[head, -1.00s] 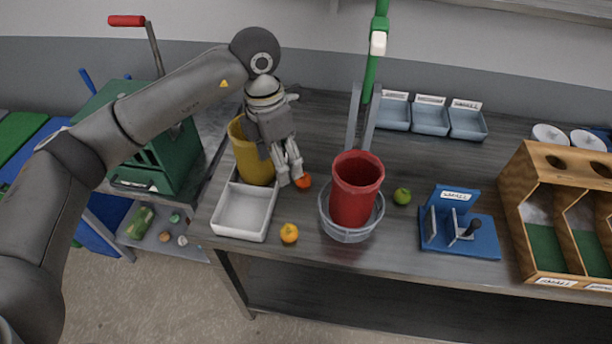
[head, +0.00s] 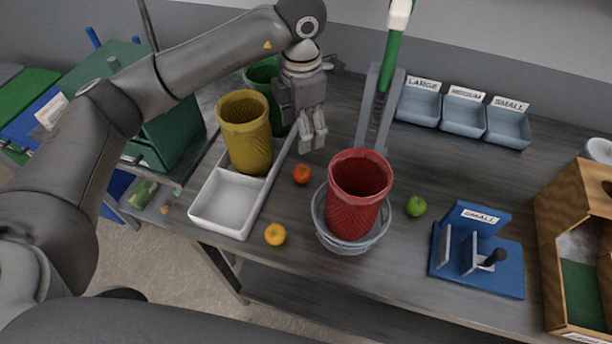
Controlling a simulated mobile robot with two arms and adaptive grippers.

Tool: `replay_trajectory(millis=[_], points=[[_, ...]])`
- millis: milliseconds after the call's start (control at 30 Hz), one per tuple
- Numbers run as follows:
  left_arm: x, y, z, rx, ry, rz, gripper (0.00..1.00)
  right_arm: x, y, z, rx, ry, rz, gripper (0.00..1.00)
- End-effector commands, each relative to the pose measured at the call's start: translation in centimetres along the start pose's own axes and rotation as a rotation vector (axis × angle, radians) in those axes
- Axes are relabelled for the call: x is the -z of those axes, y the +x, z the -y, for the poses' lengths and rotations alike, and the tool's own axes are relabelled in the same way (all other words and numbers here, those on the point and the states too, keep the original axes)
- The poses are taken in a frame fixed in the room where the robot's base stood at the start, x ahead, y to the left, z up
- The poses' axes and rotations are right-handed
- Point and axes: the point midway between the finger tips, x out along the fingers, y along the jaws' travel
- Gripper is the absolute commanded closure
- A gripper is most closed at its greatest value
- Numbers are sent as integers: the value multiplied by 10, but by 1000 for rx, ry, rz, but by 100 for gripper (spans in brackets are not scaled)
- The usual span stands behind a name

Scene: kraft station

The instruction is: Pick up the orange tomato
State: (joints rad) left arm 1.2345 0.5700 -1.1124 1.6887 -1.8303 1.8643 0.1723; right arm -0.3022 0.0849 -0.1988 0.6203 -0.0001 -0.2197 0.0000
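A yellow-orange tomato (head: 275,234) lies near the table's front edge, right of the white tray. A red-orange tomato (head: 302,174) lies behind it, left of the red cup. A green tomato (head: 416,206) lies right of the red cup. My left gripper (head: 314,146) points down behind and slightly right of the red-orange tomato, apart from it. Nothing shows between its fingers; they look close together, and I cannot tell whether they are open. My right gripper is not in view.
A red cup (head: 355,200) stands in a grey bowl (head: 330,238). A white tray (head: 232,205) with a yellow cup (head: 248,140) stands left. A green cup (head: 262,75) is behind. A blue gauge stand (head: 500,280) and wooden bin (head: 565,215) are right. Labelled blue trays (head: 462,115) stand behind.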

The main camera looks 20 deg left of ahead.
Motion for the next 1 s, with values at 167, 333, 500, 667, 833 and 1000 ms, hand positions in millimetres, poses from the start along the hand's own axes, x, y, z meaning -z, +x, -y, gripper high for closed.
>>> replay_trajectory(millis=[167,333,500,667,833,1000], points=[[0,30,0,0,0,0,36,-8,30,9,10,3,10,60],[0,41,0,1,0,0,36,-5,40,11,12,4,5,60],[1,60,0,4,-1,-3,36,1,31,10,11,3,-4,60],[0,84,0,2,-1,-3,36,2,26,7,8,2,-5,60],[0,96,0,1,-1,-1,36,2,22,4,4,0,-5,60],[3,117,-2,4,-1,-5,36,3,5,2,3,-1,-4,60]])
